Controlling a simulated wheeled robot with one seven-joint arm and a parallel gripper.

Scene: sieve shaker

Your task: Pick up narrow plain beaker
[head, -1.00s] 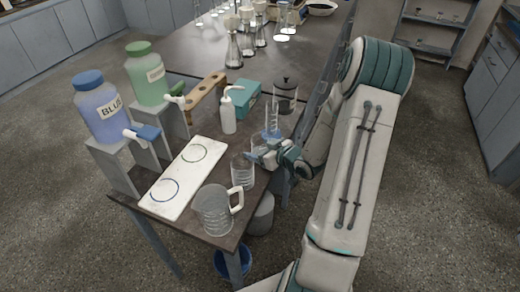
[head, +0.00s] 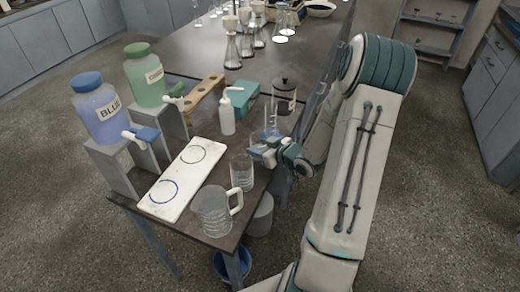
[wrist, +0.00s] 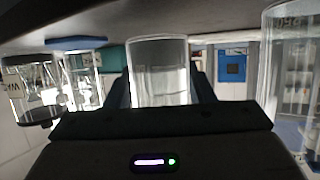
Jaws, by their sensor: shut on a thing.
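The narrow plain beaker (wrist: 160,72) is clear glass without visible markings and sits between my gripper's two fingers in the wrist view. My gripper (wrist: 160,95) is shut on it. In the head view my gripper (head: 262,152) is low at the right edge of the table, behind a clear marked beaker (head: 241,173). The held beaker is mostly hidden there by the gripper. I cannot tell whether its base touches the table.
A handled jug (head: 211,212) stands at the front corner. A measuring cylinder (head: 271,122), a French press (head: 284,97) and a wash bottle (head: 227,115) stand close behind my gripper. A white board (head: 178,178) with two rings lies to the left.

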